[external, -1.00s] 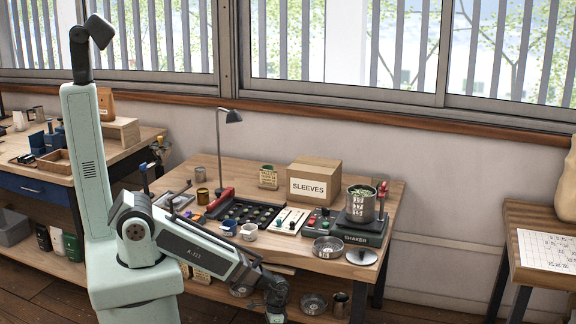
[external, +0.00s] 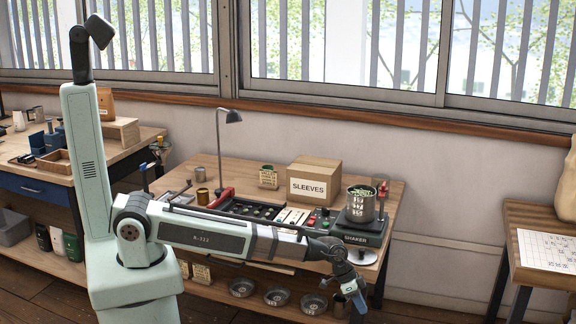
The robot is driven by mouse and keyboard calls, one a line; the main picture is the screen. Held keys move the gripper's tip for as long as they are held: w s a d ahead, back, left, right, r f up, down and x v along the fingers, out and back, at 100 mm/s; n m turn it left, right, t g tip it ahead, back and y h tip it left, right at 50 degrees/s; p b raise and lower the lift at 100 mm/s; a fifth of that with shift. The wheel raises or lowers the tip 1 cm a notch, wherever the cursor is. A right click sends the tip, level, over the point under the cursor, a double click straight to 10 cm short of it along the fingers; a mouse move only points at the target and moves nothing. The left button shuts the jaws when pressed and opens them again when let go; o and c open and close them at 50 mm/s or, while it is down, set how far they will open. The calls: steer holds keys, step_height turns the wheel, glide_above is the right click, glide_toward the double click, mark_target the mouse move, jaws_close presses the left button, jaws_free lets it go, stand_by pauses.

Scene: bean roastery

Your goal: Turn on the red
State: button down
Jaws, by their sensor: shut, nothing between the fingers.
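A white panel (external: 293,216) with small red and dark switches stands on the middle bench, its lower part hidden by my arm. Beside it is a dark control box (external: 320,220) with red and green buttons. Right of that is the dark shaker (external: 362,231), bearing a metal pot (external: 359,206) of green beans and a red-topped part (external: 382,190). Whether any switch is on is too small to tell. My gripper (external: 358,308) is shut and empty, pointing down in front of the bench's right front edge, below and apart from the controls.
A cardboard box marked SLEEVES (external: 314,180) stands behind the controls. A dark tray (external: 250,207) and a lamp (external: 220,150) are to the left. A round metal lid (external: 362,257) lies near the front edge. Several metal bowls (external: 277,296) sit on the lower shelf.

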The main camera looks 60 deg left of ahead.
steer(key=w+d+r+t, duration=0.1)
steer(key=w+d+r, duration=0.1)
steer(key=w+r, duration=0.4)
step_height(320, 180, up, 24)
steer(key=m+g+y, duration=0.2)
steer(key=g+y, duration=0.1)
steer(key=y, duration=0.4)
glide_above(313, 218)
steer(key=s+d, duration=0.2)
steer(key=shift+w+a, duration=0.15)
steer(key=shift+a, duration=0.1)
steer(key=shift+f, duration=0.15)
steer(key=f, duration=0.4)
steer(key=w+a+f, duration=0.1)
steer(key=f, duration=0.8)
steer(key=shift+w+a+f, duration=0.3)
steer(key=shift+w+f, duration=0.05)
steer(key=shift+w, duration=0.05)
